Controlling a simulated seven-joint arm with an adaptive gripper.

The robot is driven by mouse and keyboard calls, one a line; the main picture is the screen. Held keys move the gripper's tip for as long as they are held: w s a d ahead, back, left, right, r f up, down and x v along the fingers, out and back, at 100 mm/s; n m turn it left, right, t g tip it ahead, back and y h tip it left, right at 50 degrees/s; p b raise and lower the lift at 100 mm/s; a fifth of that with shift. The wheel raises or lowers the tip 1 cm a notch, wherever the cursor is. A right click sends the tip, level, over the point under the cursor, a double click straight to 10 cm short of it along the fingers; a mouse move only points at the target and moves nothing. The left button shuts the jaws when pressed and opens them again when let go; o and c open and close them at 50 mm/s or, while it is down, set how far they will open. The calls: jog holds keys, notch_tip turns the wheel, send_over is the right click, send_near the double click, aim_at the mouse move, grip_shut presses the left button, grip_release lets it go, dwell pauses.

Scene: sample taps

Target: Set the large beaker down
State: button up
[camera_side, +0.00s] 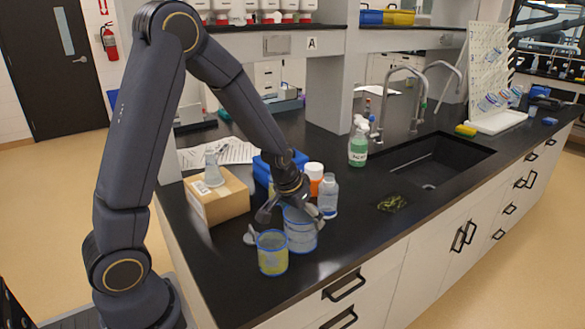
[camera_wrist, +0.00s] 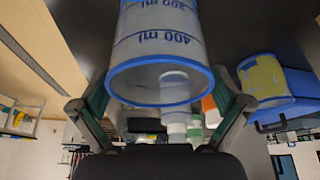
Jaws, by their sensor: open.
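The large beaker (camera_side: 301,236) is clear with blue markings and a blue rim. It stands upright on the black counter, as far as the side view shows. The wrist view shows the large beaker (camera_wrist: 160,50) between my fingers, with its open rim towards the camera. My gripper (camera_side: 286,226) is open and low over the counter, with one finger on either side of the large beaker. In the wrist view my gripper (camera_wrist: 165,92) has its fingertips close beside the beaker wall; I cannot tell whether either touches.
A smaller beaker with yellow contents (camera_side: 272,254) stands close at the front left. A clear bottle (camera_side: 328,196), an orange bottle with a white cap (camera_side: 314,176) and a blue box (camera_side: 262,170) are behind. A cardboard box (camera_side: 217,199) is left.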

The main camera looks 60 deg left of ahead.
jog(key=s+d+v, duration=0.1)
jog(key=v, duration=1.2)
jog(key=s+d+r+m, duration=0.1)
jog(key=s+d+r, duration=0.2)
jog(key=s, duration=0.4)
jog(key=s+d+r+m+t+h, duration=0.1)
jog(key=s+d+r, duration=0.2)
jog(key=s, duration=0.4)
jog(key=shift+m, duration=0.3)
